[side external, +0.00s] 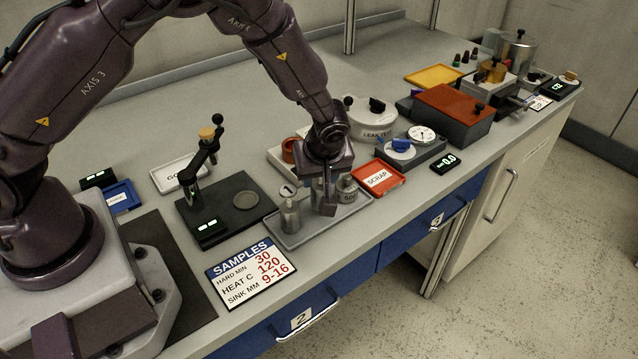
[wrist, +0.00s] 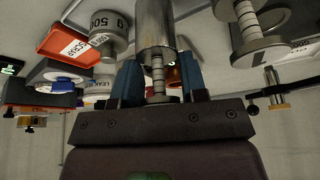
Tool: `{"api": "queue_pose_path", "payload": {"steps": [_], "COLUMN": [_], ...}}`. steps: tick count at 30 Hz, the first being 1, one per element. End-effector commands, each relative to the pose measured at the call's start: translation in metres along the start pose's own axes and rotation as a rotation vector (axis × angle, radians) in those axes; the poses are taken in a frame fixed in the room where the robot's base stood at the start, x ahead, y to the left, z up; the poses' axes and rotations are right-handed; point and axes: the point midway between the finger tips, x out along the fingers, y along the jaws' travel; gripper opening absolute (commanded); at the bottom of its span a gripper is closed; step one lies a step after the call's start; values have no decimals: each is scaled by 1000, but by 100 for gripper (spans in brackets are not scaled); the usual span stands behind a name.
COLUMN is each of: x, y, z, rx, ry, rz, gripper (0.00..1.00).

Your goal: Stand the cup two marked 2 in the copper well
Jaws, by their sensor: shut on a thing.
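My gripper (side external: 327,200) is low over the grey tray (side external: 352,213). In the wrist view its blue fingers (wrist: 158,80) are shut on the thin ringed stem of a silver metal cup (wrist: 155,28). The cup's mark does not show, so I cannot read whether it is 2. I cannot tell whether its base touches the tray. A similar cup marked 1 (side external: 289,214) stands at the tray's left end. A copper-brown round vessel (side external: 289,150), perhaps the copper well, is behind the tray, partly hidden by my gripper.
A 500 g weight (wrist: 108,32) stands close beside the held cup. The red SCRAP tray (side external: 377,178) is to the right, with the leak test pot (side external: 372,128) behind. A black stand with a lever (side external: 207,160) is left. The SAMPLES card (side external: 252,272) lies in front.

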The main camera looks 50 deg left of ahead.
Motion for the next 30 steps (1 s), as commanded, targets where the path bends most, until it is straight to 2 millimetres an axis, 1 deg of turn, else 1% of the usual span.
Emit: {"api": "queue_pose_path", "payload": {"steps": [1, 6, 9, 12, 24, 30], "x": [-11, -44, -60, -71, -96, -104], "y": [1, 1, 0, 0, 0, 0], "z": [-4, -18, -24, -29, -40, -44], "rx": [-2, -1, -1, -1, 1, 0], "ry": [0, 0, -1, 0, 0, 0], "rz": [6, 5, 4, 2, 2, 0], "gripper": [11, 11, 11, 11, 11, 11]}}
